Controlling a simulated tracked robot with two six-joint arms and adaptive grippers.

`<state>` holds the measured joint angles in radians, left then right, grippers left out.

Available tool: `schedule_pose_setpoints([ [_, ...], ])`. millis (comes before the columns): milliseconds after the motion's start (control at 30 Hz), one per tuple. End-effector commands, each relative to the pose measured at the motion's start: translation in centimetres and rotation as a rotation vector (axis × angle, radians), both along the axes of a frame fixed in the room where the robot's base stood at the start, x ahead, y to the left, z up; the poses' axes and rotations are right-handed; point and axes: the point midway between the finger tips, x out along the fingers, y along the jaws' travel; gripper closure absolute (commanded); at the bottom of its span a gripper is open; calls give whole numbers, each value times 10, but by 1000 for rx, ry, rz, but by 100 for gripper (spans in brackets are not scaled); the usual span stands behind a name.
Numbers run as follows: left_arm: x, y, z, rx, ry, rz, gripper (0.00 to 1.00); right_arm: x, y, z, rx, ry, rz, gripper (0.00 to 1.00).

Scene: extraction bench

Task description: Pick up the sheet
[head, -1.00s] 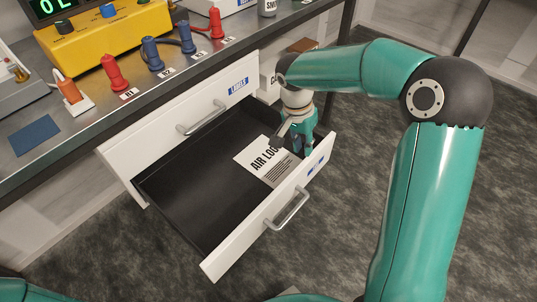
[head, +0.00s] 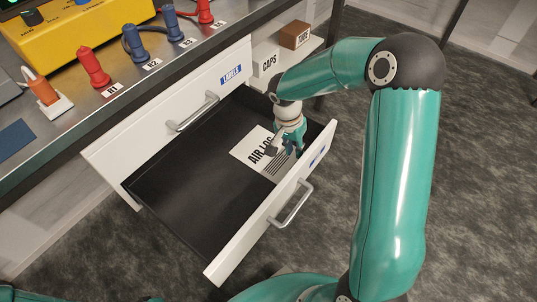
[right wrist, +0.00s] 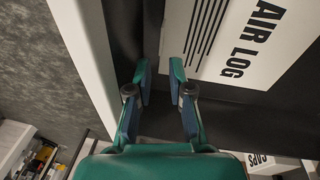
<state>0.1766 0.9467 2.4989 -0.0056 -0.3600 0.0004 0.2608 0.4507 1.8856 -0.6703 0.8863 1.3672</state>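The sheet (head: 256,153) is white, with "AIR LOG" and lines of small print on it. It lies flat in the open drawer (head: 190,195), towards its right end. My right gripper (head: 284,152) is inside the drawer over the sheet's right part and hides some of it. The sheet (right wrist: 243,42) shows there just right of the fingertips. I cannot tell whether the fingertips touch the sheet or the drawer floor. My left gripper is not in view.
The drawer's white front (head: 272,215) with its handle stands close to my right gripper. A shut drawer marked "LABELS" (head: 165,120) is behind. The bench top carries plugs and a yellow meter (head: 85,35). A white "CAPS" box (head: 265,62) stands beyond the drawers.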

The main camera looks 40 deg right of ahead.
Motion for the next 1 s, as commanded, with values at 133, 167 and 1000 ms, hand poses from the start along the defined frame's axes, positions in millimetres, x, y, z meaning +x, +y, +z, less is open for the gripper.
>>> schedule_pose_setpoints([
  [133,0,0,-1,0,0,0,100,-1,-1,-7,0,-1,0,80],
  [167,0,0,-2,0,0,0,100,0,-1,-9,0,0,0,80],
  [1000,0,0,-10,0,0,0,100,-3,-8,-56,0,-1,-1,100],
])
